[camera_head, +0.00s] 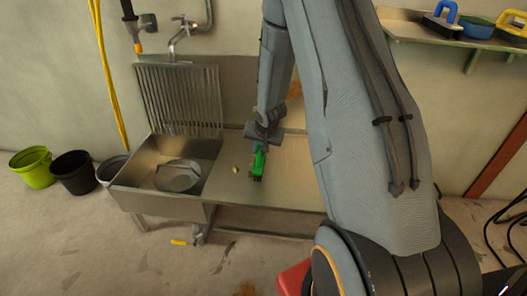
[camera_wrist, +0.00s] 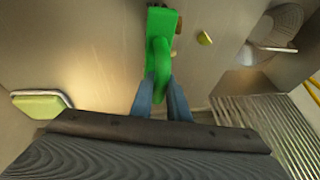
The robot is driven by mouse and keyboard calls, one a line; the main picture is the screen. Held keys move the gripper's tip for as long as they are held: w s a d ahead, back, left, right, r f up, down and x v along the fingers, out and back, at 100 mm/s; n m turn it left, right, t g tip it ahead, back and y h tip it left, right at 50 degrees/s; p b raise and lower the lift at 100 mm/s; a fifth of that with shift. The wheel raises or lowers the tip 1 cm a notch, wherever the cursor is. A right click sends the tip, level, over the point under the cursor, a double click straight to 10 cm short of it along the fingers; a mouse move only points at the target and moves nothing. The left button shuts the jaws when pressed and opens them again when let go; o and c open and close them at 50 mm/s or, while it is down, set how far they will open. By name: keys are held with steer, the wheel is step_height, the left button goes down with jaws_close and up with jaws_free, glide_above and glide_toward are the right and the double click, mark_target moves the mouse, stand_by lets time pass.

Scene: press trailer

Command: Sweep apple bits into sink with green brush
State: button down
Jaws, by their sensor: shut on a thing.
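My gripper (camera_head: 262,145) is shut on the green brush (camera_head: 257,166) above the steel counter (camera_head: 294,185), right of the sink (camera_head: 211,160). In the wrist view the blue fingers (camera_wrist: 160,97) close around the handle of the green brush (camera_wrist: 159,42). One yellow-green apple bit (camera_head: 236,170) lies on the counter between the brush and the sink. It also shows in the wrist view (camera_wrist: 204,38), apart from the brush. Small brownish bits (camera_wrist: 176,28) show beside the brush head and are partly hidden by it. I cannot tell whether the bristles touch the counter.
A round grey item (camera_head: 178,176) lies in the sink under the tap (camera_head: 180,32). A ribbed drainboard (camera_head: 180,100) stands behind the sink. A pale green and white block (camera_wrist: 40,104) sits left in the wrist view. Buckets (camera_head: 74,172) stand on the floor at left.

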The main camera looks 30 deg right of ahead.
mark_target(252, 163)
steer(key=shift+w+a+b, duration=0.35)
steer(key=shift+w+a, duration=0.1)
steer(key=shift+a, duration=0.2)
steer(key=shift+w+a+b, duration=0.3)
steer(key=shift+w+a, duration=0.1)
steer(key=shift+a, duration=0.2)
steer(key=shift+w+a+b, duration=0.75)
steer(key=shift+a+b, duration=0.3)
steer(key=shift+w+a+f+b, duration=0.1)
steer(key=shift+w+a+b, duration=0.45)
steer(key=shift+a+b, duration=0.4)
steer(key=shift+w+a+b, duration=0.1)
steer(key=shift+b, duration=0.2)
steer(key=shift+w, duration=0.1)
